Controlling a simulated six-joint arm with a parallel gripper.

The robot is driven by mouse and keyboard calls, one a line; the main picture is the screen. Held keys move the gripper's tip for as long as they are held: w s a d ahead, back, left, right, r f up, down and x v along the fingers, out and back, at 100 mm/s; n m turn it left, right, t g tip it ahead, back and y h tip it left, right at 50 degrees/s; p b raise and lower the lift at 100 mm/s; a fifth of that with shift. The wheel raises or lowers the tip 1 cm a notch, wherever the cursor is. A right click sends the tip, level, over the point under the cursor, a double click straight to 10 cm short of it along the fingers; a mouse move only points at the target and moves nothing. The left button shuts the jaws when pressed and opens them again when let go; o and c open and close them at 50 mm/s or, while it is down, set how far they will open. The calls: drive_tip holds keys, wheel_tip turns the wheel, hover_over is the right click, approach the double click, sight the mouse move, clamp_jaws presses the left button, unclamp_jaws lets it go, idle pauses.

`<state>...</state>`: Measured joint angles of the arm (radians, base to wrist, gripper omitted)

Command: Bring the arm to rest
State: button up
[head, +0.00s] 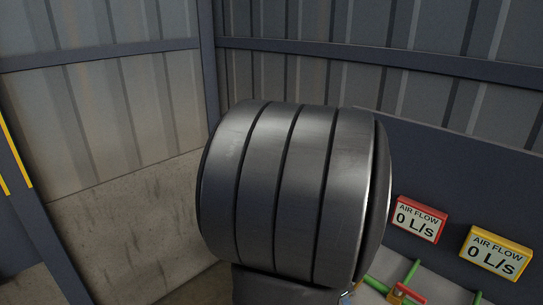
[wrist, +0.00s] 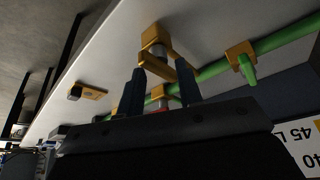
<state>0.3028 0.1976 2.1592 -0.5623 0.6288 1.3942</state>
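My gripper (wrist: 159,80) shows in the wrist view as two dark blue fingers standing apart, with a wide dark body below them. The fingers point up toward a pale panel (wrist: 112,42). A brass-coloured fitting (wrist: 153,38) on this panel lies just beyond the fingertips, with part of it showing in the gap between them. I see no clear grip on it. In the head view a large dark grey ribbed cylinder fills the middle and hides what is behind it; I cannot make out my gripper there.
A green pipe (wrist: 275,42) with a brass-coloured clamp (wrist: 240,53) runs along the panel. In the head view, a red AIR FLOW display (head: 418,219) and a yellow one (head: 495,253) both read 0 L/s. Corrugated walls (head: 100,100) close the back.

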drive_tip(key=shift+w+m+g, duration=0.15)
drive_tip(key=shift+m+g, duration=0.65)
drive_tip(key=shift+m, duration=1.2)
drive_tip(key=o, duration=1)
drive_tip(key=shift+c, duration=0.2)
drive_tip(key=shift+w+r+n, duration=0.3)
drive_tip(key=shift+r+n, duration=0.15)
drive_tip(key=shift+n, duration=0.35)
drive_tip(key=w+a+r+n+g+y, duration=0.1)
drive_tip(key=w+a+r+n+g, duration=0.15)
drive_tip(key=r+n, duration=0.75)
drive_tip(key=w+a+r+n+g+y, duration=0.1)
drive_tip(key=w+r+n, duration=0.3)
drive_tip(key=n, duration=1)
drive_tip(key=x, duration=1.1)
drive_tip(key=s+x, duration=0.1)
drive_tip(key=x, duration=0.4)
drive_tip(key=shift+s+d, duration=0.2)
drive_tip(key=shift+c, duration=0.3)
